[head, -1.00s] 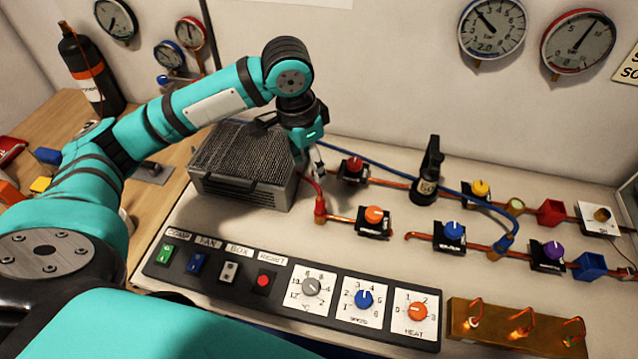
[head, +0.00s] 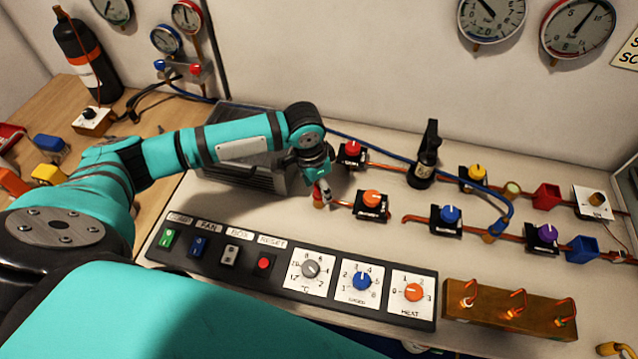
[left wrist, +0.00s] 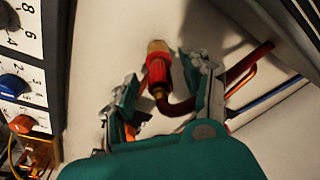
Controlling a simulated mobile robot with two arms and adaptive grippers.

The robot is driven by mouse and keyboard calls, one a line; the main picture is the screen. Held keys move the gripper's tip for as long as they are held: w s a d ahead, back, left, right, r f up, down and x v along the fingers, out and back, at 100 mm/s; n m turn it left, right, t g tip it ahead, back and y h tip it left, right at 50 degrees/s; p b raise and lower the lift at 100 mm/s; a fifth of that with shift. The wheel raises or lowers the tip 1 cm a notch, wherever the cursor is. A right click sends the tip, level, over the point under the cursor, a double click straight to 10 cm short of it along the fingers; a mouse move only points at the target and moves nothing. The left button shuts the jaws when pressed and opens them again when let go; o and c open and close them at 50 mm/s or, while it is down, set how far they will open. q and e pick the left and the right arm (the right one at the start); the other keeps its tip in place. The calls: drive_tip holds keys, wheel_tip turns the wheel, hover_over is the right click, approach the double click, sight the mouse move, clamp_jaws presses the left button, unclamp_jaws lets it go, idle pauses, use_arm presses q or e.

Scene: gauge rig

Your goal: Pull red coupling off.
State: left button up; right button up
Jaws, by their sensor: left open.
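The red coupling (left wrist: 160,72), with a brass end, sits on a copper pipe end and has a dark red hose curving away from it. In the left wrist view it stands between the two fingers of my open left gripper (left wrist: 162,82), apparently with gaps on both sides. In the head view my left gripper (head: 323,190) is right over the coupling (head: 319,203), which is mostly hidden by the fingers. My right gripper is in neither view.
An orange-knob valve (head: 371,203) is close on the right, and a red-knob valve (head: 352,153) behind. A grey ribbed box (head: 235,178) stands behind my left arm. The switch panel (head: 205,262) lies in front. A blue hose (head: 395,152) crosses the bench.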

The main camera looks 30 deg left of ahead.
use_arm(q)
clamp_jaws()
idle(0.6)
